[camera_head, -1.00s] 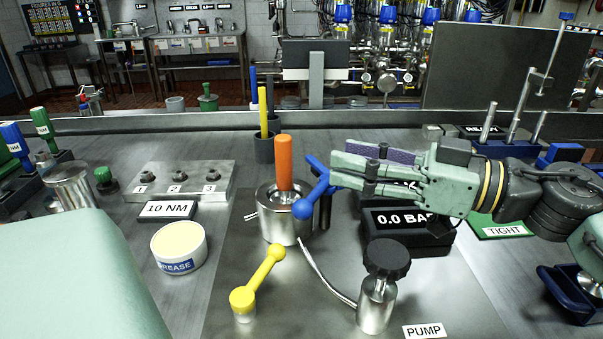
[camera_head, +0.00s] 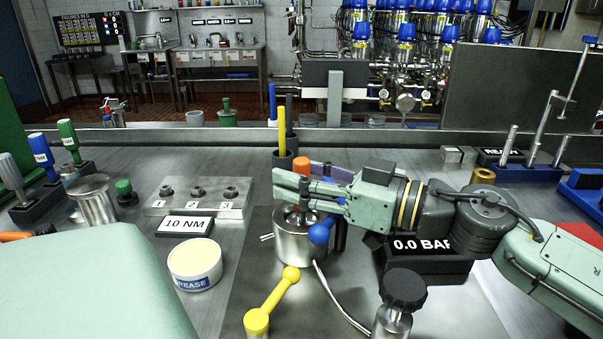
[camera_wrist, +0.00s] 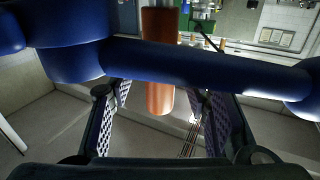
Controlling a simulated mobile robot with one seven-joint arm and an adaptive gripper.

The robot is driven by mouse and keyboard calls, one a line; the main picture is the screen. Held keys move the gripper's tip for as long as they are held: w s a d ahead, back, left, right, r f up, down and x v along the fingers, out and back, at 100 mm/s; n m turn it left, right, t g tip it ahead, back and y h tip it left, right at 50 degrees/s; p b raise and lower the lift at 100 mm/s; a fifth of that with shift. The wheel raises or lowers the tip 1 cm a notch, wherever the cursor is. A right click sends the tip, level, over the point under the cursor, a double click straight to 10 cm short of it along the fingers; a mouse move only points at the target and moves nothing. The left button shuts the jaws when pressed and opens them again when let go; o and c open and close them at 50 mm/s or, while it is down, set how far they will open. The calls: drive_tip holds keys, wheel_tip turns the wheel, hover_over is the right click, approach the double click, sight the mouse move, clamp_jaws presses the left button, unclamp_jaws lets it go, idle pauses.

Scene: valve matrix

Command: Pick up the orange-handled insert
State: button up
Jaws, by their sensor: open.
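The orange-handled insert (camera_head: 302,161) stands upright in the round metal housing (camera_head: 298,246); only the top of its handle shows above my fingers in the head view. My gripper (camera_head: 308,192) is open, reaching in from the right at handle height. In the wrist view the orange handle (camera_wrist: 159,98) lies between the two textured finger pads, with a gap on each side. A blue lever (camera_wrist: 190,68) crosses in front of the handle there. Its blue ball end (camera_head: 319,234) shows below my fingers in the head view. The insert's lower part is hidden.
A yellow lever (camera_head: 272,302) and a black knob (camera_head: 403,288) stand in front of the housing. The 0.0 BAR box (camera_head: 420,250) is right, below my arm. A grease tub (camera_head: 195,264) is left. A cup with a yellow rod (camera_head: 282,130) stands behind.

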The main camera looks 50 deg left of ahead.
drive_tip(key=shift+a, duration=0.1)
clamp_jaws()
idle(0.5)
idle(0.6)
